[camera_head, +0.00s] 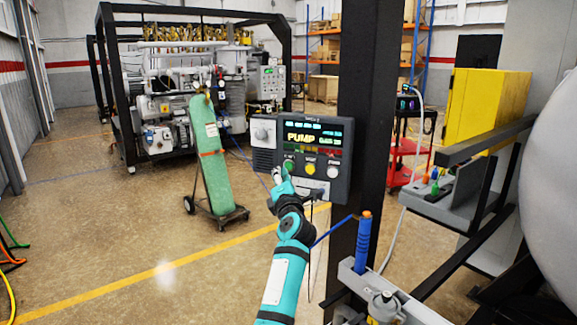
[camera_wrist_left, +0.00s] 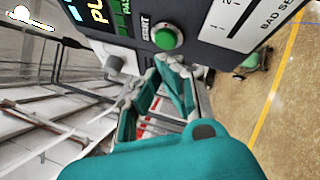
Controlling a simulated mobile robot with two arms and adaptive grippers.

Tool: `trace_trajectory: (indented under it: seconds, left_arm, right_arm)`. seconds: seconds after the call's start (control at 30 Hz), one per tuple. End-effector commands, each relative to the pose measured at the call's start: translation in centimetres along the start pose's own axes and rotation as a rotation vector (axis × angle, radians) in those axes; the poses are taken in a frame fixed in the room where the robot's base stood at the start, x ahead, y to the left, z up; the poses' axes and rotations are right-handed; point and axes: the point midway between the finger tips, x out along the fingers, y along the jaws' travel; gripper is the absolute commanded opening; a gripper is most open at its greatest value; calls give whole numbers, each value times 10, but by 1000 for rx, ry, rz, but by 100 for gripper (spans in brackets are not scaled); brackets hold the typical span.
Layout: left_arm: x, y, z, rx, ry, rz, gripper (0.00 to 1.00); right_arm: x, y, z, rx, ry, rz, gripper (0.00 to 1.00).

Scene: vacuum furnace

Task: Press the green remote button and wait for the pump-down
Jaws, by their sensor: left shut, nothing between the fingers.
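The dark remote control box (camera_head: 262,160) is fixed to a black post and its screen reads "PUMP" in yellow letters. The green button (camera_head: 289,165) is at the left of its button row, beside a yellow and a white one. The green button also shows large in the left wrist view (camera_wrist_left: 166,38). My left gripper (camera_head: 279,176) is shut and empty, with its fingertips just below and in front of the green button. In the left wrist view the fingertips (camera_wrist_left: 165,64) are close to the button; I cannot tell whether they touch. My right gripper is not in view.
A green gas cylinder (camera_head: 213,155) stands on a cart behind the box at the left. A framed pump unit (camera_head: 190,80) is farther back. A yellow cabinet (camera_head: 487,115) and a red cart (camera_head: 400,160) stand at the right.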

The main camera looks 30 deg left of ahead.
Motion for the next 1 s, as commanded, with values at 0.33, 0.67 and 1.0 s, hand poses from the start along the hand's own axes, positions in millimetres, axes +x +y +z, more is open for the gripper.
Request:
trace_trajectory:
  seconds: [0.33,0.67,1.0]
  left_arm:
    - [-26,18,-13,1,1,-1,0]
    - [-36,20,-20,0,0,0,0]
    - [-36,20,-19,0,0,0,0]
  right_arm:
    - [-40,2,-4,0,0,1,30]
    - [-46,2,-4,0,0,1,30]
    - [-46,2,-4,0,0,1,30]
